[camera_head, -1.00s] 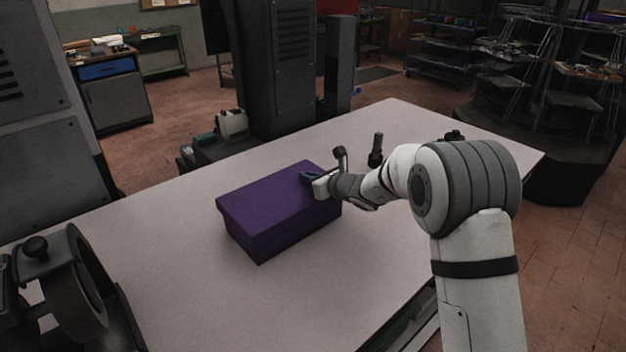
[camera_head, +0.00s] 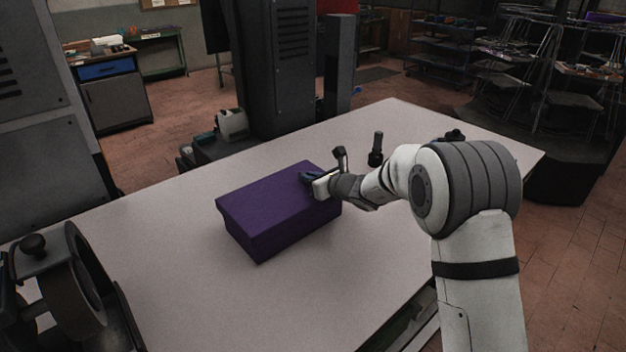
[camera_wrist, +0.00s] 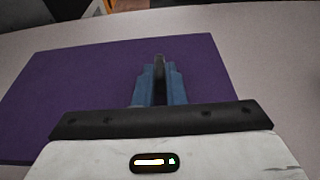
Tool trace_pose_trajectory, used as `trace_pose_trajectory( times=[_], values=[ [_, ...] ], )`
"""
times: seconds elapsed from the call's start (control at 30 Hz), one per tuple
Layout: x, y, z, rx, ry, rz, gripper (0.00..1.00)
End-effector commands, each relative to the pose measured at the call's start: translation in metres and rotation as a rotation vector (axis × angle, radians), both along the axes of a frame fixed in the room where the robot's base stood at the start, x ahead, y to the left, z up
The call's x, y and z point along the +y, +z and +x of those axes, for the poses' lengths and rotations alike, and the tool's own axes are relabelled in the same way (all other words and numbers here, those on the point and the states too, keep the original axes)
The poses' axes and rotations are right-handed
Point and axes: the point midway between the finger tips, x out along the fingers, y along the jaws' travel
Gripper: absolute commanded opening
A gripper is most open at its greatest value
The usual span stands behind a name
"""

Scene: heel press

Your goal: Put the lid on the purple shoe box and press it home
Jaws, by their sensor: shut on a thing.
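The purple shoe box (camera_head: 285,234) stands upright on the pale table. Its purple lid (camera_head: 262,198) lies over the top and overhangs the body a little at the near left end. I cannot tell whether it is fully down all round. My gripper (camera_head: 308,177) is at the lid's far right end, low over its top, with its blue fingers pointing in over it. In the wrist view the fingers (camera_wrist: 157,82) are close together against the lid (camera_wrist: 85,85), shut on it. The exact spot of the grip is hidden by the fingers and the gripper body.
The table (camera_head: 200,290) is clear around the box. A dark upright handle-like object (camera_head: 376,150) stands on the table behind my gripper. A dark machine with a round ring (camera_head: 75,280) is at the near left. A tall dark cabinet (camera_head: 282,70) stands beyond the far edge.

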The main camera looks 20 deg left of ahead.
Motion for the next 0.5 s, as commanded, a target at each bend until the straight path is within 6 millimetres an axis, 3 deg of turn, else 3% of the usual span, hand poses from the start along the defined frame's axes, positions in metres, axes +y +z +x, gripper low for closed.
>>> trace_pose_trajectory(
  times=[0.5],
  values=[
    [-0.0001, -0.0065, 0.0002, 0.0, 0.0, 0.001, 0.0]
  ],
)
